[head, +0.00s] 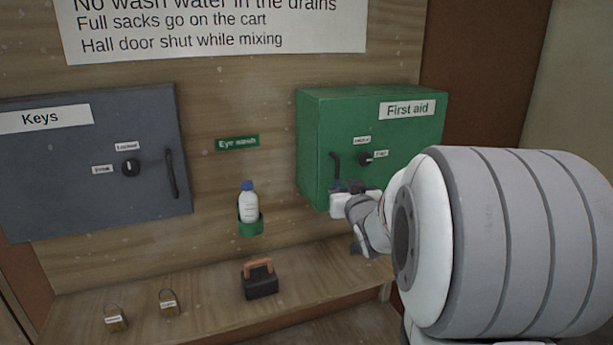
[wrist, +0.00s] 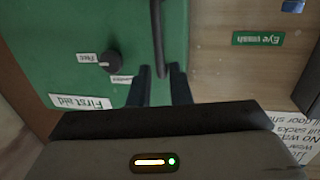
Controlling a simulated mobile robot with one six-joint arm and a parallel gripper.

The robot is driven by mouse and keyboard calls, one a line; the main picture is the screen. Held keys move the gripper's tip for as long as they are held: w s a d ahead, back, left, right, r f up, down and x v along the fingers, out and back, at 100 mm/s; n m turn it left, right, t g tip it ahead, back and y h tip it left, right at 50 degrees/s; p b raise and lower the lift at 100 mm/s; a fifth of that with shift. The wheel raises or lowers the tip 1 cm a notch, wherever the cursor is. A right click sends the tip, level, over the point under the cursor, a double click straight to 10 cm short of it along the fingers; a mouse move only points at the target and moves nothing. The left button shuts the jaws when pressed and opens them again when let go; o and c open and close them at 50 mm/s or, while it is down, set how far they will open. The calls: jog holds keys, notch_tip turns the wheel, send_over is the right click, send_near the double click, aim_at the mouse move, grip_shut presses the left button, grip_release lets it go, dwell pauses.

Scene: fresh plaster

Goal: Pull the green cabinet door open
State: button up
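The green cabinet (head: 420,150), labelled "First aid", hangs on the wall at the right, its door shut. The door has a dark upright bar handle (head: 335,164) near its left edge and a black knob (head: 366,158) with two small labels. In the wrist view, upside down, the handle (wrist: 158,35) and knob (wrist: 108,62) show on the green door (wrist: 60,30). My gripper (head: 348,187) is at the handle's lower end in the head view. Its dark fingers (wrist: 161,70) are open, one on each side of the handle's end; whether they touch it I cannot tell.
A grey "Keys" cabinet (head: 80,180) hangs at the left. An eye wash bottle (head: 248,205) sits in a green holder between the cabinets. A shelf (head: 210,310) below bears a dark block with an orange handle (head: 260,281) and two padlocks (head: 116,319) (head: 169,304).

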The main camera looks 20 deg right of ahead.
aim_at(338, 173)
jog(key=w, duration=0.2)
jog(key=w+d+p, duration=0.1)
jog(key=w, duration=0.2)
jog(key=w+p, duration=0.1)
jog(key=w, duration=0.2)
jog(key=shift+d+r, duration=0.15)
jog(key=shift+d, duration=0.1)
jog(key=shift+c, duration=0.5)
grip_shut()
